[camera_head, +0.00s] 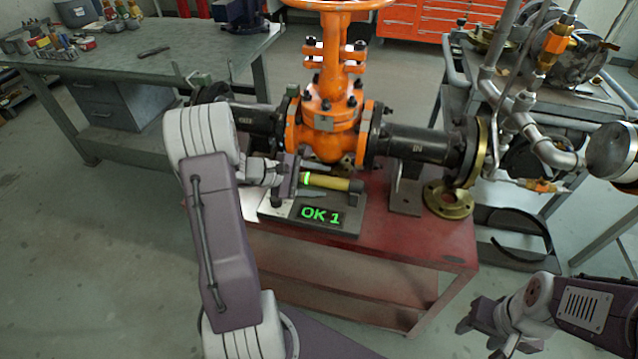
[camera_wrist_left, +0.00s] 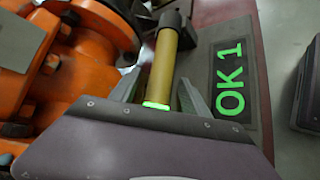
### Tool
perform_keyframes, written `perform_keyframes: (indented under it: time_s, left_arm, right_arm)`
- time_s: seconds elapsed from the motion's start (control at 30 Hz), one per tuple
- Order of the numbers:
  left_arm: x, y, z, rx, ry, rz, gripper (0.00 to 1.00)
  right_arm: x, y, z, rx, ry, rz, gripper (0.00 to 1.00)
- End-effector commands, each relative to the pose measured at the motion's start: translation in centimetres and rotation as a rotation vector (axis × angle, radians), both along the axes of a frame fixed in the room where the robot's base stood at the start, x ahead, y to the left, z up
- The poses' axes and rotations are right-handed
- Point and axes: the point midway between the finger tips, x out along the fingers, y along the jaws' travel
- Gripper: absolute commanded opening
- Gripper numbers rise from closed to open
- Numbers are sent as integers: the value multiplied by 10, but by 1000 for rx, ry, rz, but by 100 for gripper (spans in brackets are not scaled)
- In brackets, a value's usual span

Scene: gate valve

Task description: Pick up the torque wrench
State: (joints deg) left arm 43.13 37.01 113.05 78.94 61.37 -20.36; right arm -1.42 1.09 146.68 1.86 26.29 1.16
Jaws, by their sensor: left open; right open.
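The torque wrench (camera_head: 328,182) has a yellow handle, a glowing green ring and a dark end. It lies on a dark base plate (camera_head: 352,228) with a green "OK 1" display, in front of the orange valve. My left gripper (camera_head: 296,186) is at the green-ring end of the wrench. In the left wrist view the wrench handle (camera_wrist_left: 163,65) runs between the open fingers of the left gripper (camera_wrist_left: 158,92), with gaps seen beside it. The rest of the wrench is hidden by the gripper. My right gripper (camera_head: 482,338) is open and empty at the lower right, away from the wrench.
The orange gate valve (camera_head: 328,125) with black flanged pipes stands close behind the wrench on the red cart (camera_head: 430,242). A brass flange (camera_head: 448,200) lies at the right. A grey workbench (camera_head: 120,75) is at the back left. Piping (camera_head: 525,115) stands at the right.

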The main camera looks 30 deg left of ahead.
Motion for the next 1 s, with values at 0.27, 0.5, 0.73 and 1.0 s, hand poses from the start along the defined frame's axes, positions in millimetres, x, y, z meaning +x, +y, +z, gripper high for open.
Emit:
perform_keyframes:
  time_s: [0.27, 0.5, 0.73, 1.0]
  left_arm:
    - [2, -2, -1, 1, -1, -1, 46]
    - [2, -2, -1, 1, -1, -1, 0]
    - [2, -2, -1, 0, 1, 0, 0]
    - [2, -2, -2, 0, 1, 0, 0]
  right_arm:
    - [0, 0, 0, 0, 0, 0, 50]
    - [0, 0, 0, 0, 0, 0, 50]
    - [0, 0, 0, 0, 0, 0, 50]
    - [0, 0, 0, 0, 0, 0, 50]
